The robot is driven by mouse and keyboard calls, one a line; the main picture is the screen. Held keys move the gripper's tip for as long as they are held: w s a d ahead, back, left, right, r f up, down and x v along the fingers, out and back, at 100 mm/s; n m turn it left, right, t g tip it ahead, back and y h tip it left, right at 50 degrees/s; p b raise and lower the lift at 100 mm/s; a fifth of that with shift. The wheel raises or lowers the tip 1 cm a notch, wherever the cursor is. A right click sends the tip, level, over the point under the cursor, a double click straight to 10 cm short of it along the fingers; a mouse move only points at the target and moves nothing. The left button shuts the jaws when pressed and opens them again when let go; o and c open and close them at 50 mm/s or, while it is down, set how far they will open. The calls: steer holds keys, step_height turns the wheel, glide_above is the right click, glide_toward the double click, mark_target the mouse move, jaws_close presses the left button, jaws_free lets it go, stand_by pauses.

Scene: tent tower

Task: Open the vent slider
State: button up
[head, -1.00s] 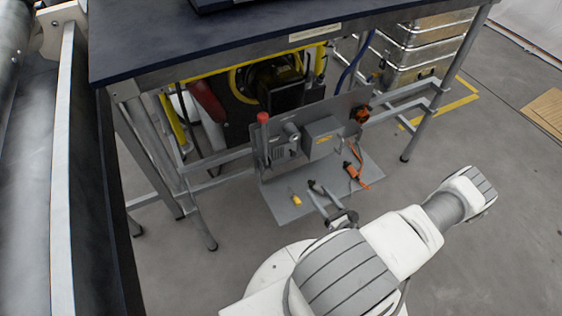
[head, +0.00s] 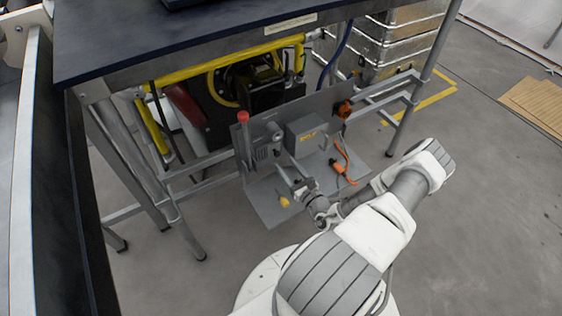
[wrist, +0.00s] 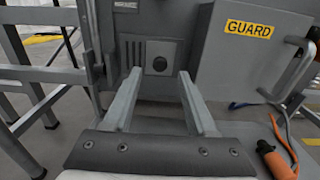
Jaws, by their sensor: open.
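The vent (wrist: 131,53) is a row of dark vertical slots in a grey upright panel. Just right of the slots is a grey plate with a round dark knob (wrist: 159,64), which appears to be the slider. In the head view the vent (head: 261,153) sits left of the grey box, low on the panel. My gripper (wrist: 158,76) is open and empty, pointed at the panel, its two fingers on either side of the knob in the wrist view. In the head view my gripper (head: 286,162) is close in front of the panel. Contact with the knob cannot be told.
A grey box labelled GUARD (wrist: 250,60) with a handle stands right of the vent. An orange tool (head: 338,168) with a cable and a small yellow object (head: 284,202) lie on the base plate (head: 268,212). A red-topped post (head: 243,118) stands left of the vent.

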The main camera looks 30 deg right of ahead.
mark_target(278, 155)
steer(key=shift+w+d+b, duration=0.1)
steer(key=shift+w+b, duration=0.35)
steer(key=shift+w, duration=1.75)
steer(key=shift+c, duration=0.3)
jaws_close()
